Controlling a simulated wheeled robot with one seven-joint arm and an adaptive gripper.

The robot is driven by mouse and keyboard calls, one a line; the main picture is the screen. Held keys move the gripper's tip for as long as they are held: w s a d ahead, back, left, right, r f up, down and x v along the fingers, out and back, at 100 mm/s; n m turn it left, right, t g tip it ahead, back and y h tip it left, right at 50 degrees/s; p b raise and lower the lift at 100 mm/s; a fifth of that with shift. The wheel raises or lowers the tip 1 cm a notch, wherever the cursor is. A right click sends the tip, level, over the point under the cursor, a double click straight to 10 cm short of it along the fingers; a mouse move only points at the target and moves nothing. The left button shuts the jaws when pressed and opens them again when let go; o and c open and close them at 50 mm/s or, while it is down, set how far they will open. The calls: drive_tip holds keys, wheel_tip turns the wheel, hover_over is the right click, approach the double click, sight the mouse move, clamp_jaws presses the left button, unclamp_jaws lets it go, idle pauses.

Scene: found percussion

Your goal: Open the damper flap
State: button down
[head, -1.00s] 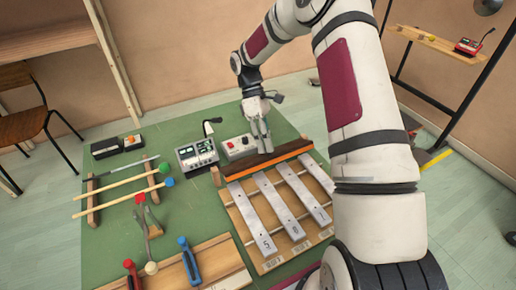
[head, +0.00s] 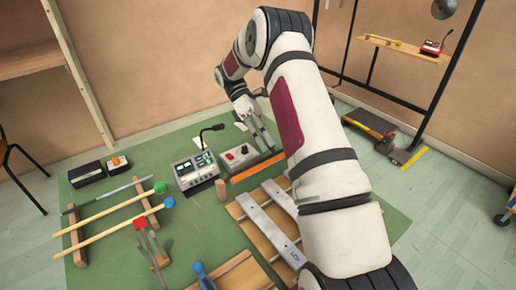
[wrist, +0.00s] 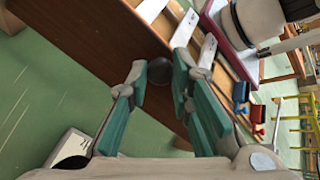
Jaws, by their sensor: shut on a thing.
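The damper flap is a long brown board with an orange strip (head: 257,166) along its edge. It stands tilted up past the far ends of the silver bars (head: 268,228), with a gap between strip and bars. In the wrist view the flap (wrist: 90,38) crosses the upper left, and a dark round knob (wrist: 160,74) on it sits between my teal finger pads. My gripper (head: 264,143) is shut on this knob at the flap's upper side. In the head view the knob is hidden and my arm covers the flap's right end.
A wooden post (head: 221,190) stands by the flap's left end. Mallets on a rack (head: 110,218) lie further left.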

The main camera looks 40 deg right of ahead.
drive_tip(key=shift+w+g, duration=0.4)
drive_tip(key=shift+g, duration=0.1)
idle(0.3)
drive_tip(key=c, duration=1.4)
unclamp_jaws()
drive_tip(key=shift+s, duration=0.15)
